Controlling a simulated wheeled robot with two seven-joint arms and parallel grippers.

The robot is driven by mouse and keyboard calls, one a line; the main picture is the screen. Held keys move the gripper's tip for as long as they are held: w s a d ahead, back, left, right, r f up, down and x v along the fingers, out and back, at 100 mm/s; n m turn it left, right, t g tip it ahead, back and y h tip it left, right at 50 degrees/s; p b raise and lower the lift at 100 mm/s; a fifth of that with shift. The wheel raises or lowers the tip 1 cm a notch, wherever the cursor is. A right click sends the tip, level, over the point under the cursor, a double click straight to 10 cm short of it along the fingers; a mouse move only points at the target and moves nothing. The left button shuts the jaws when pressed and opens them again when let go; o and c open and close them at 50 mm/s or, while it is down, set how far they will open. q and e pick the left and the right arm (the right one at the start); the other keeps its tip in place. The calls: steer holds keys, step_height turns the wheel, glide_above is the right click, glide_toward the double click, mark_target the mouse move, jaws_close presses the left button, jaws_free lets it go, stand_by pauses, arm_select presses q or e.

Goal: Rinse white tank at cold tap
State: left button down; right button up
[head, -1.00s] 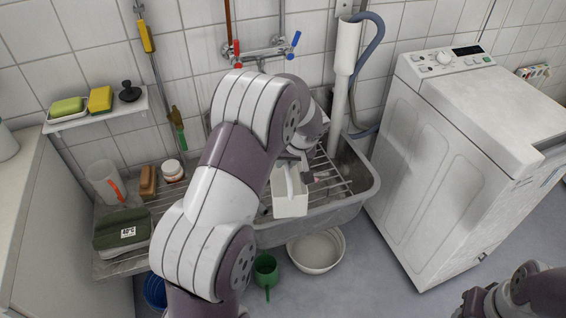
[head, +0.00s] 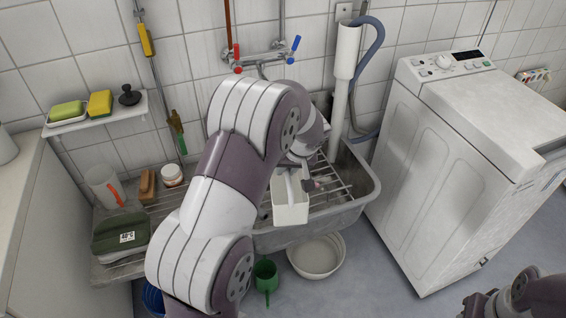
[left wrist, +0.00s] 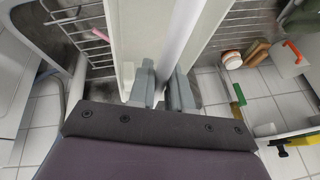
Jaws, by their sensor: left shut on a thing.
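The white tank (head: 290,203) is an open, narrow box above the wire rack at the front of the grey sink (head: 345,213). My left gripper (head: 303,178) is at its top; the forearm partly hides it. In the left wrist view the fingers (left wrist: 164,92) are shut on a pale upright part of the tank (left wrist: 117,35). I cannot tell whether the tank touches the rack. The wall tap has a blue handle (head: 296,43) and a red handle (head: 237,58). Its spout is mostly hidden behind my arm, and no water shows. My right gripper (head: 478,303) is at the bottom right, its fingertips unclear.
A washing machine (head: 425,170) stands right of the sink. A drain pipe (head: 345,75) rises behind the sink. On the left are a green box (head: 120,235), a jar (head: 172,175) and a brush (head: 147,186). A white basin (head: 316,258) and green scoop (head: 265,275) are below.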

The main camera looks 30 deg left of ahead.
mark_target(289, 181)
arm_select(q)
steer(key=shift+r, duration=0.1)
stand_by(0.3)
steer(key=shift+s+d+r, duration=0.75)
steer(key=shift+s+r, duration=0.25)
steer(key=shift+s, duration=0.05)
steer(key=shift+s+d+r, duration=0.7)
steer(key=shift+s+r, duration=0.25)
steer(key=shift+s, duration=0.05)
